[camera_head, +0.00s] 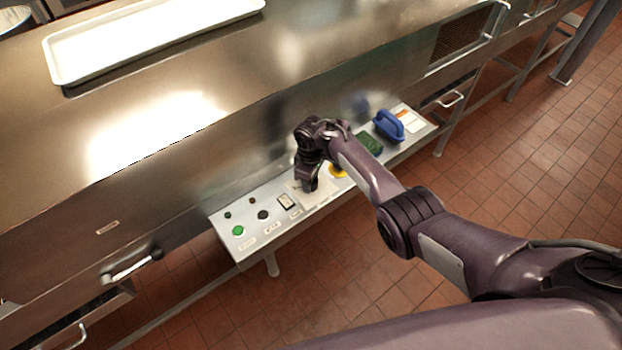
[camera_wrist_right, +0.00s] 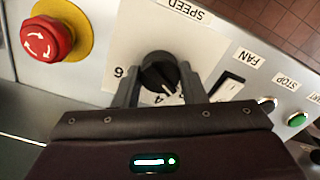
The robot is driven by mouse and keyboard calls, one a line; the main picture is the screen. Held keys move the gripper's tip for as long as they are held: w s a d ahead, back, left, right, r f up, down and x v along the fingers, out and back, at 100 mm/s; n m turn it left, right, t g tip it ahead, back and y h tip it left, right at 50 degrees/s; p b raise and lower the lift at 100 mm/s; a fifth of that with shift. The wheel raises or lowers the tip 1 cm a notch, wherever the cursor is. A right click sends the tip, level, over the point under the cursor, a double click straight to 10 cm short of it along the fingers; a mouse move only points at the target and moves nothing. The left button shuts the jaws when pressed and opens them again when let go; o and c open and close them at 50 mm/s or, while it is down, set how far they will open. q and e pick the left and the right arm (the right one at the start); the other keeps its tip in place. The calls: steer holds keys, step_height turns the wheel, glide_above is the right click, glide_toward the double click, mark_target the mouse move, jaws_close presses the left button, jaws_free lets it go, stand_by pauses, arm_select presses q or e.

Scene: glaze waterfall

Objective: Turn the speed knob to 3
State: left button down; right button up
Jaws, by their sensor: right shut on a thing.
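The speed knob (camera_wrist_right: 157,74) is black and round. It sits on a white dial plate (camera_wrist_right: 122,50) below the SPEED label (camera_wrist_right: 187,11) in the right wrist view. The numerals 6 and 4 show beside it; other numerals are hidden by my gripper. A pale mark on the knob seems to lie near the 4, but its exact setting is unclear. My right gripper (camera_wrist_right: 159,79) has a finger on each side of the knob and is shut on it. In the head view my right gripper (camera_head: 308,185) covers the knob. My left gripper is not in view.
The control panel (camera_head: 262,251) also carries a red emergency button (camera_wrist_right: 47,39) on a yellow base, a FAN rocker switch (camera_wrist_right: 227,87) and a green button (camera_wrist_right: 297,119). A blue-handled thing (camera_head: 388,125) and a green pad (camera_head: 369,142) lie at its right. A white tray (camera_head: 150,45) lies above.

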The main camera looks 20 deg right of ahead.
steer(key=o, duration=1)
steer(key=shift+r, duration=0.15)
step_height(320, 180, up, 8)
steer(key=shift+f+p, duration=0.2)
steer(key=shift+p, duration=0.35)
steer(key=shift+f, duration=0.1)
